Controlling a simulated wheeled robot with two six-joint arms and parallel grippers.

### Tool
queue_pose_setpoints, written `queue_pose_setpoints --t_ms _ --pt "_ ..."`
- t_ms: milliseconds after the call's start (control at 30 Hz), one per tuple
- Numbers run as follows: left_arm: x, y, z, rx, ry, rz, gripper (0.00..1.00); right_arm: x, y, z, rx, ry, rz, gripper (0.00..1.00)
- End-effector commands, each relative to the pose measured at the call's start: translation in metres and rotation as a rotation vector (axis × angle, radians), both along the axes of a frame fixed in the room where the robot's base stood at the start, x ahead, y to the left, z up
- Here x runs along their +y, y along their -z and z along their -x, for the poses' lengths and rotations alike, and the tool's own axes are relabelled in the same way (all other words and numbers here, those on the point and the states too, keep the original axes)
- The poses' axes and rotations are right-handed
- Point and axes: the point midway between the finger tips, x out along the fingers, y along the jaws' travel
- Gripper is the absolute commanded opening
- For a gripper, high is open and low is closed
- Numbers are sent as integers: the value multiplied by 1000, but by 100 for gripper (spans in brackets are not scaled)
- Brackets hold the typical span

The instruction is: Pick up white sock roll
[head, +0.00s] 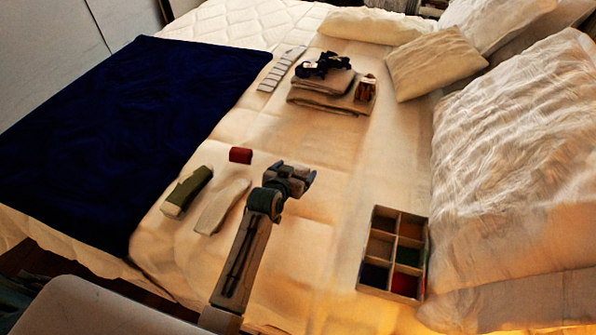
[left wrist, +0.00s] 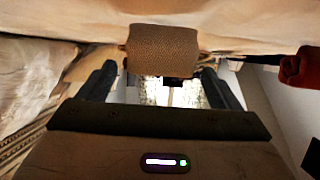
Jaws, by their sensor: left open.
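A pale, ribbed sock roll (left wrist: 162,50) shows in the left wrist view, on the bed surface at the top of that picture. In the head view I cannot make it out; my gripper may hide it. My left gripper (head: 293,177) is open over the middle of the bed. In the left wrist view its two dark fingers (left wrist: 158,72) stand apart, one on each side of the roll's lower part. Whether they touch it I cannot tell. My right gripper is not in view.
A red roll (head: 240,155) lies left of the gripper and also shows in the left wrist view (left wrist: 291,68). A green roll (head: 187,191) and pale cloth (head: 222,206) lie nearer. A divided box (head: 425,268) stands right. Folded towels (head: 327,102) lie farther back.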

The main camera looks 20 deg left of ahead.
Motion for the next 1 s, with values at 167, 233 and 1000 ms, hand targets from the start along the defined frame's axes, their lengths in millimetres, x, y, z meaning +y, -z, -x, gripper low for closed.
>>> queue_pose_setpoints --t_ms 167,233,1000 --pt "0 0 0 0 0 0 64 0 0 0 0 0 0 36" --pt "0 0 0 0 0 0 50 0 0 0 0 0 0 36" --pt "1 -35 9 0 0 0 38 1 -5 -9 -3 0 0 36"
